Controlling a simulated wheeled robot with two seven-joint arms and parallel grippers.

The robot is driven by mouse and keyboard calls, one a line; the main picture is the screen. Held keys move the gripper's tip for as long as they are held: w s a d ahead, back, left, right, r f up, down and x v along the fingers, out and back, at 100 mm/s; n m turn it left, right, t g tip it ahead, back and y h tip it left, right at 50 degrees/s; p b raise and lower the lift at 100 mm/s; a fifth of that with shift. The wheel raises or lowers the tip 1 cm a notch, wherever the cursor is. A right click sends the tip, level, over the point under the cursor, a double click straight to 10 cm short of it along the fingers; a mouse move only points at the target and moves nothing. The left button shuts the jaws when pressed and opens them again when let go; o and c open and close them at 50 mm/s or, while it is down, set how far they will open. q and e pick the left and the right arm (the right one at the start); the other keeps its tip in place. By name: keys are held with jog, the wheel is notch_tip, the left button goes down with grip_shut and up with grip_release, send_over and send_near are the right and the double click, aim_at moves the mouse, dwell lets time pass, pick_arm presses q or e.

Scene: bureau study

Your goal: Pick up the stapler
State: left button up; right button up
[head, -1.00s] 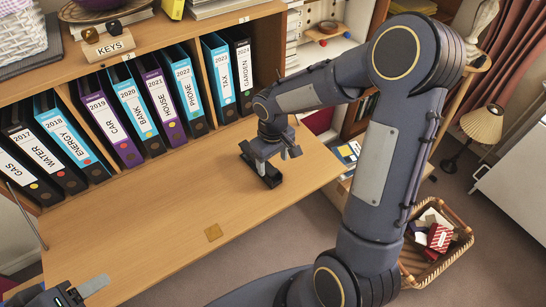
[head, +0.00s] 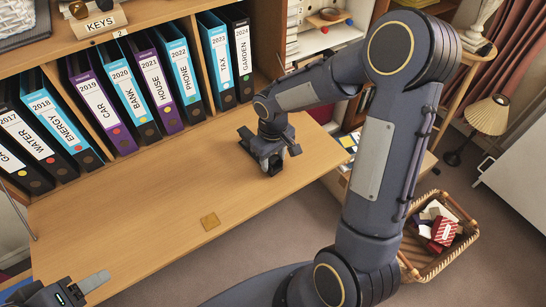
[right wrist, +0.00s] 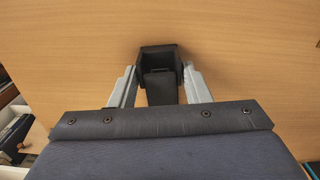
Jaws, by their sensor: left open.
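The black stapler (head: 247,141) lies on the wooden desk flap, near its right end. My right gripper (head: 272,160) is down at the stapler and hides part of it. In the right wrist view the stapler (right wrist: 159,57) stands between the two grey fingers (right wrist: 160,80), one on each side. The fingertips are very close to its sides; I cannot tell whether they press on it. My left gripper (head: 85,288) is open and empty at the lower left, partly out of the picture, over the flap's near edge.
Several labelled binders (head: 130,95) stand in the shelf behind the flap (head: 130,215). A wicker basket (head: 425,265) with boxes stands on the floor at right, near a lamp (head: 488,115). Mid-flap is clear.

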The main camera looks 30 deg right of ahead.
jog(key=c, duration=0.6)
jog(key=shift+r, duration=0.15)
jog(key=shift+r+p, duration=2.6)
jog(key=shift+r, duration=0.8)
